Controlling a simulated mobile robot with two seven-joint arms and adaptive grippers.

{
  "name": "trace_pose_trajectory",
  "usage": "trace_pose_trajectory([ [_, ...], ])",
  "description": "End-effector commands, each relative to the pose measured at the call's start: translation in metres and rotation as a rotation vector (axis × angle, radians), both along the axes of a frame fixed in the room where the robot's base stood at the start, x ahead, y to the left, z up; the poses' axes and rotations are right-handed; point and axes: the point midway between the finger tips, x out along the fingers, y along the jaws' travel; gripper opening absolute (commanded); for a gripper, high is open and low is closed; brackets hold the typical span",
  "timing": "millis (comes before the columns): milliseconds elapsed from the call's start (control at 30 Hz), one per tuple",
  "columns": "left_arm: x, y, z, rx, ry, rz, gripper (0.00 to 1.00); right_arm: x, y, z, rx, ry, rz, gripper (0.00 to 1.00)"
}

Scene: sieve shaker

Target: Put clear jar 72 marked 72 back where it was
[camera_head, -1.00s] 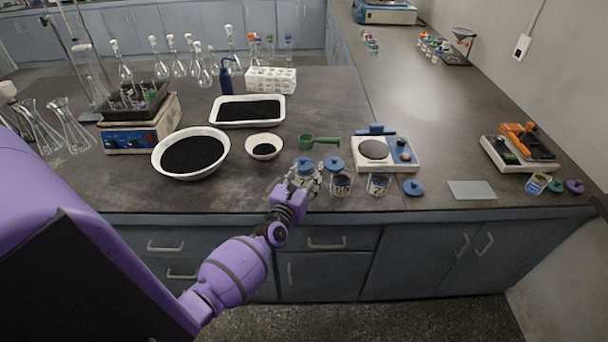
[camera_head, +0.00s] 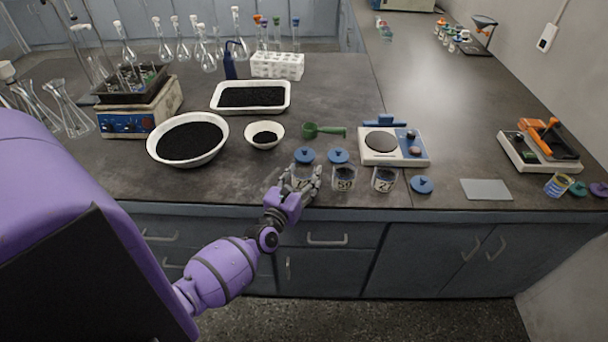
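A clear jar, its label only partly visible with a 7 showing (camera_head: 302,183), stands upright at the left end of a row of clear jars near the counter's front edge. My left gripper (camera_head: 300,181) is around it from the front, with a finger on each side. Its fingers and palm cover much of the jar, and I cannot tell whether they press on it. Clear jar 59 (camera_head: 344,180) and clear jar 27 (camera_head: 384,180) stand to its right, open. Blue lids (camera_head: 304,155) and (camera_head: 338,156) lie behind the row; another blue lid (camera_head: 422,185) lies right of jar 27. My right gripper is out of view.
Behind are a bowl of black grains (camera_head: 188,140), a small bowl (camera_head: 265,134), a white tray (camera_head: 213,101), a green scoop (camera_head: 325,131) and a balance (camera_head: 393,158). A grey plate (camera_head: 486,189) lies further right. Bare counter lies between the large bowl and my gripper.

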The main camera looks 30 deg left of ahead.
Motion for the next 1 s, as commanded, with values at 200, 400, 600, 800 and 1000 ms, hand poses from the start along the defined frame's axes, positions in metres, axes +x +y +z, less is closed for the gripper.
trace_pose_trajectory([
  [200,0.001,0.0,0.003,0.0,-0.004,0.0,0.67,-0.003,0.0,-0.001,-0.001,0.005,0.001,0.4],
  [400,0.002,0.0,0.007,-0.001,-0.006,0.0,0.67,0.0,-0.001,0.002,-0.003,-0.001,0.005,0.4],
  [600,-0.029,-0.005,0.003,-0.003,0.0,0.0,0.67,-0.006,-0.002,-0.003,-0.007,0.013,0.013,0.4],
  [800,-0.074,-0.011,0.002,-0.001,0.001,0.001,0.67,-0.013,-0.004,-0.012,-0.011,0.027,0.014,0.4],
  [1000,-0.106,-0.016,0.002,0.0,0.001,0.0,0.67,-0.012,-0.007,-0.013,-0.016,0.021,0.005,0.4],
])
